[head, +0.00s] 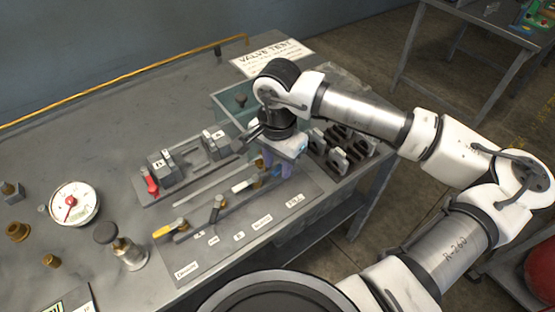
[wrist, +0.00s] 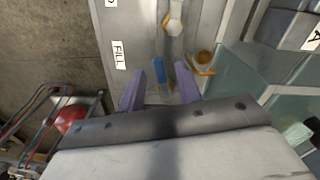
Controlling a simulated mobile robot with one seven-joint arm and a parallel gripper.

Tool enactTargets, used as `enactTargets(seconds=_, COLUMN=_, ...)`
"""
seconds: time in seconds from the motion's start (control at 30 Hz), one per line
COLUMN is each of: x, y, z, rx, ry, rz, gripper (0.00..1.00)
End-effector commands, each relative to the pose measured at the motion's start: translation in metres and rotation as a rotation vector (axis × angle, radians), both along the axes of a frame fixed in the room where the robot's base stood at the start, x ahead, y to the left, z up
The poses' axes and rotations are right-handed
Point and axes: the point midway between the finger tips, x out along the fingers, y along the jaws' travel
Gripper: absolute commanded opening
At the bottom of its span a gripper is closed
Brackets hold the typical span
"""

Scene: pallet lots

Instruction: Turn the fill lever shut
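The fill lever has a blue handle (wrist: 158,70), in the middle of the wrist view beside the white FILL label (wrist: 118,54). In the head view the FILL label (head: 296,200) is at the right end of the valve panel (head: 225,243), and my gripper largely covers the lever. My gripper (head: 278,170) is low over that end of the panel. In the wrist view my gripper (wrist: 160,74) has its two purple fingers apart, one on each side of the blue handle, with gaps visible. The handle's near end and its depth between the fingers are hard to tell.
Levers with white (head: 243,185), black (head: 218,205) and yellow (head: 163,230) handles stand left of my gripper. A red-handled lever (head: 150,182), a gauge (head: 75,203) and a tray of black parts (head: 345,145) are nearby. A brass fitting (wrist: 203,60) is close to my right finger.

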Motion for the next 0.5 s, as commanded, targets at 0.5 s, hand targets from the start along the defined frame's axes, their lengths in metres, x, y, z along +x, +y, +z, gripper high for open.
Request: enactTargets(seconds=0.5, x=0.0001, y=0.0002, z=0.0001, rx=0.000, ry=0.000, rz=-0.001, gripper=0.00)
